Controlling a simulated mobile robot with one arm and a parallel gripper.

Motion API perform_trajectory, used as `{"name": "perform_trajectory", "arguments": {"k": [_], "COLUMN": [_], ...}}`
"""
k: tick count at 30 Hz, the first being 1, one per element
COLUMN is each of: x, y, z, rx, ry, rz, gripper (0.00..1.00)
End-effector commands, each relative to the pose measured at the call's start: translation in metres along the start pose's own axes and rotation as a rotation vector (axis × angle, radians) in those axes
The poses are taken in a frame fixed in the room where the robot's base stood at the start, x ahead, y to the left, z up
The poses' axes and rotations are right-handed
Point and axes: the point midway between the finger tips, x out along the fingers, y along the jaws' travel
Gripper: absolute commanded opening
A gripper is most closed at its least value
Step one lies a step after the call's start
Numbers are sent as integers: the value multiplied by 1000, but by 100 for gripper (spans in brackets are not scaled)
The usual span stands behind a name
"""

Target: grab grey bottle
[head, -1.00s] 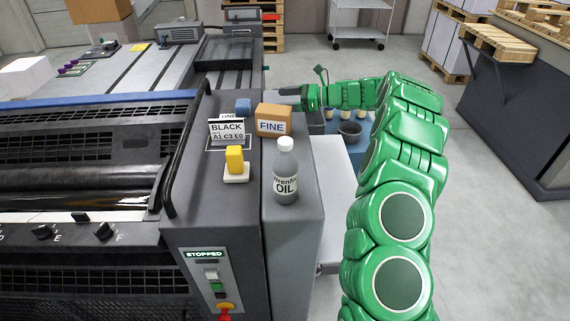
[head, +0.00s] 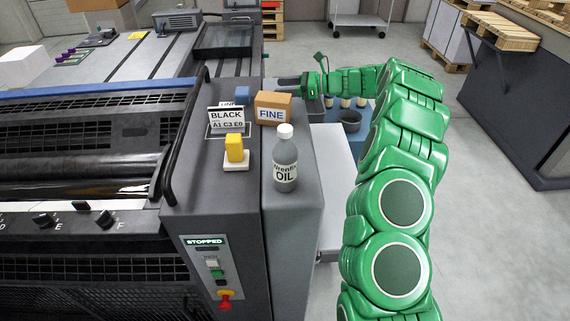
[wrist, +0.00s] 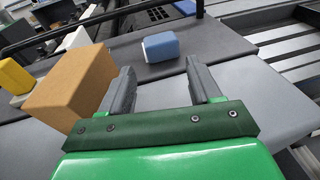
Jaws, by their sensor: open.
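The grey bottle (head: 285,163) stands upright on the right grey top of the machine in the head view. It has a white cap and a label reading OIL. My gripper (head: 284,83) is at the far end of that top, behind the brown FINE box and well beyond the bottle. In the wrist view my gripper (wrist: 166,84) is open, with two grey fingers apart and nothing between them. The bottle does not show in the wrist view.
The brown FINE box (head: 273,108) stands between my gripper and the bottle, and shows close to the left finger in the wrist view (wrist: 72,88). A blue block (wrist: 160,47), a yellow block (head: 235,148) and a BLACK card (head: 227,118) are nearby.

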Motion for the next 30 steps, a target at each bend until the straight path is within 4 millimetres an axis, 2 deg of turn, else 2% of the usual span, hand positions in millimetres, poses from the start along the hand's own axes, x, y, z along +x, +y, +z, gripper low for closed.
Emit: {"name": "perform_trajectory", "arguments": {"k": [5,8,19,24,30], "x": [0,-2,-13,-17,-20], "y": [0,0,0,0,0], "z": [1,10,86,114,136], "rx": [0,-3,-6,-3,-2], "ry": [0,0,1,0,0], "rz": [0,0,-1,1,1], "gripper": [63,63,63,63,63]}}
